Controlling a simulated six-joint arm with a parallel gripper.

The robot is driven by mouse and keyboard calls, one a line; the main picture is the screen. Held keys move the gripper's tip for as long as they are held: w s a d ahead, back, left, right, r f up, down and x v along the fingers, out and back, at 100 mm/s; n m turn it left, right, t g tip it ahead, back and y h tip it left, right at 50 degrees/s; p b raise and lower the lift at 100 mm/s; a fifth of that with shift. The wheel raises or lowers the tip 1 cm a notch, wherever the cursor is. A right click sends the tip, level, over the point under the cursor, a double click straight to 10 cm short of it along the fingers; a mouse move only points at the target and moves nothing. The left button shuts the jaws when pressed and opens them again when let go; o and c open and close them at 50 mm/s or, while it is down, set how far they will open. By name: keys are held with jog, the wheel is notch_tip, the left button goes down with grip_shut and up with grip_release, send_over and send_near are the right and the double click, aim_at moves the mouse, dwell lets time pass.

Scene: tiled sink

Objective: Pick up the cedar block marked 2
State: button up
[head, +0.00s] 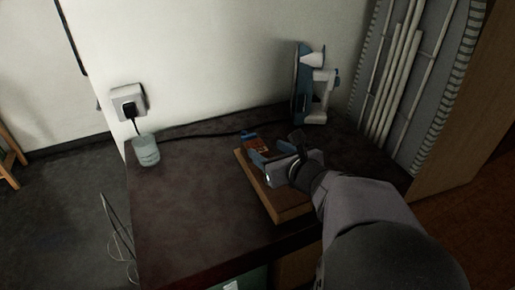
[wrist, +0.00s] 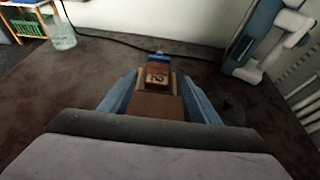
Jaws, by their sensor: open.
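The block marked 2 (wrist: 158,76) is reddish brown, with a dark 2 on a paler patch. In the wrist view it lies ahead, in the gap between the fingertips, with no clear contact. In the head view the reddish block (head: 259,145) shows near the far end of a wooden board (head: 288,213). My gripper (head: 273,148) is open above that board. Its two blue fingers flank the block's line in the wrist view (wrist: 160,80). The gripper body hides part of the board.
A small blue item (wrist: 159,56) sits just behind the block. A blue and white device (head: 312,85) stands at the back right near a rack of pale rods (head: 395,80). A clear cup (head: 146,150) stands at the left edge. A black cable crosses behind the board.

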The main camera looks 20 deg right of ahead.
aim_at(256, 144)
jog(key=shift+w+f+p, duration=0.25)
jog(key=shift+w+p, duration=0.15)
jog(key=shift+w, duration=0.2)
jog(key=shift+w+f, duration=0.3)
jog(key=shift+w, duration=0.1)
jog(key=shift+b+x, duration=0.65)
jog(key=shift+x, duration=1.5)
jog(key=shift+a, duration=0.15)
jog(key=c, duration=1.1)
